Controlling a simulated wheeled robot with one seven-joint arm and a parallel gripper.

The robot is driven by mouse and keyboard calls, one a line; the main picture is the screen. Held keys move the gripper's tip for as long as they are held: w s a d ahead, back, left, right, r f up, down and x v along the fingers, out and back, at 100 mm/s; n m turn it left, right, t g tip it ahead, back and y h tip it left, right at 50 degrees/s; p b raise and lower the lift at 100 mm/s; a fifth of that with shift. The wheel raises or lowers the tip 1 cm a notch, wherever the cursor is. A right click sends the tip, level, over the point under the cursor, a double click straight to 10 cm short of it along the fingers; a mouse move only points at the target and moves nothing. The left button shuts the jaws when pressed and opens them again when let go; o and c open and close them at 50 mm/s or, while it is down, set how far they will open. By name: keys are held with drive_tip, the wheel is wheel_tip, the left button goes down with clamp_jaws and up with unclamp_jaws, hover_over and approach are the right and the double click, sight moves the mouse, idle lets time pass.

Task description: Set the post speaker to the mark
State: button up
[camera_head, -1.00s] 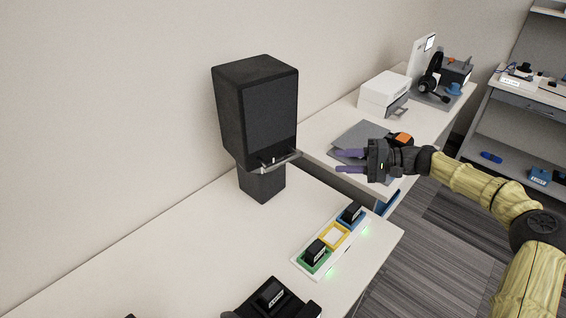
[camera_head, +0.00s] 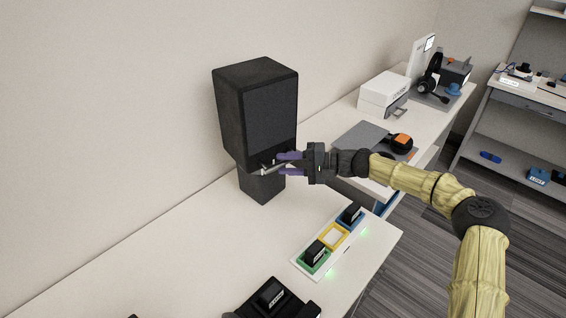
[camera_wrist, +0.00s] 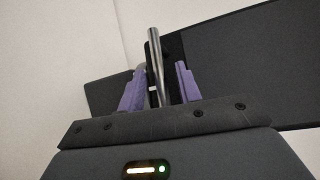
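The post speaker (camera_head: 270,112) is a large black box on a short black post (camera_head: 262,186) on the near white table. A silver bar handle (camera_head: 274,168) sticks out at its lower front; it also shows in the wrist view (camera_wrist: 157,62). My gripper (camera_head: 278,163) is at this handle, coming from the right. In the wrist view, its two purple fingers (camera_wrist: 162,86) stand on either side of the bar, with gaps showing, so it looks open around the bar. A small pale spot lies behind the bar; I cannot tell whether it is the mark.
A white tray (camera_head: 297,260) with green, yellow and blue squares lies on the near table (camera_head: 190,262), with black blocks on green and blue. A black device (camera_head: 272,296) is at the front edge. A white printer-like box (camera_head: 384,94) and headset (camera_head: 432,80) stand on the far table.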

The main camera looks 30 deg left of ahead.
drive_tip(key=shift+s+a+f, duration=0.1)
drive_tip(key=shift+s+a, duration=0.1)
drive_tip(key=shift+a, duration=0.5)
clamp_jaws()
drive_tip(key=shift+s+a, duration=0.1)
